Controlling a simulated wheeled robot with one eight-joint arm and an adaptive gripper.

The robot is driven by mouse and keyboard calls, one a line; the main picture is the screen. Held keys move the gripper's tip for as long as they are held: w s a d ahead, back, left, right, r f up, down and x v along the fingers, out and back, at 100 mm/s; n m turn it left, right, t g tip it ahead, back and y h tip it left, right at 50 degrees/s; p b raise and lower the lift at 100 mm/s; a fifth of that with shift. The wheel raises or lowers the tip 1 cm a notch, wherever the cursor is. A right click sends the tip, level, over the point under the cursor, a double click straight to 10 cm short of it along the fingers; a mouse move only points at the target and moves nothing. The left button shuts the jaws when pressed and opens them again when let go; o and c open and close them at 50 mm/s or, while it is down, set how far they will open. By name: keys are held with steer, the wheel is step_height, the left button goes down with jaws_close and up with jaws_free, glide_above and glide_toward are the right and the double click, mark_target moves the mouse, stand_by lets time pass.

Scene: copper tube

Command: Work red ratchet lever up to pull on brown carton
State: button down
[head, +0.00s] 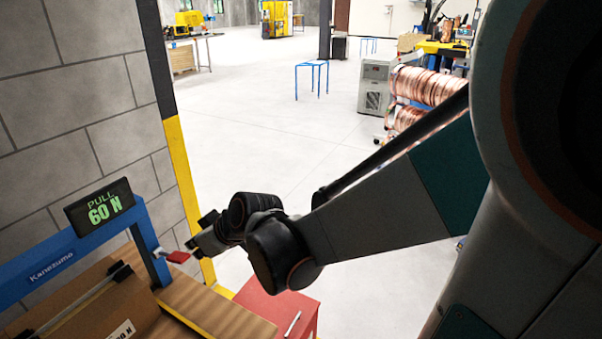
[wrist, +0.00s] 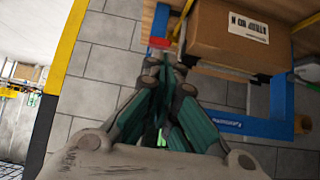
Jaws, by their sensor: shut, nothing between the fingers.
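The brown carton (head: 85,308) sits inside a blue frame (head: 38,268) marked Kanezumo, at the lower left of the head view. The carton (wrist: 228,38) also shows in the wrist view, with a white label. The red ratchet lever (head: 178,257) sticks out from the right post of the frame. It shows as a small red piece (wrist: 159,43) in the wrist view. A display (head: 99,204) on the frame reads "PULL 60 N". My gripper (head: 194,243) is shut and empty, its tips close to the lever (wrist: 166,62). I cannot tell whether they touch.
A red cabinet (head: 290,308) with a pale, thin object on top stands right of the wooden bench (head: 215,311). A grey block wall (head: 70,90) rises behind the frame, ending at a yellow and black post (head: 183,165). Open floor lies beyond, with copper coils (head: 428,87) farther right.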

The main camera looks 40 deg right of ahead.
steer(key=shift+s, duration=0.1)
steer(key=w+a+r+g+h+p, duration=0.1)
steer(key=w+a+r+g+p, duration=0.1)
steer(key=w+r+g+p, duration=0.2)
steer(key=w+r, duration=0.3)
steer(key=r, duration=0.1)
steer(key=shift+w+a+p, duration=0.25)
steer(key=shift+w+p, duration=0.1)
steer(key=shift+w, duration=0.05)
steer(key=b, duration=0.2)
glide_above(176, 255)
steer(key=w, duration=0.1)
steer(key=f, duration=0.9)
steer(key=shift+w+a+f, duration=0.1)
steer(key=shift+a, duration=0.2)
steer(key=f, duration=0.1)
steer(key=s+f, duration=0.1)
steer(key=f, duration=0.1)
steer(key=shift+d, duration=0.2)
steer(key=shift+s+f, duration=0.15)
steer(key=shift+f, duration=0.2)
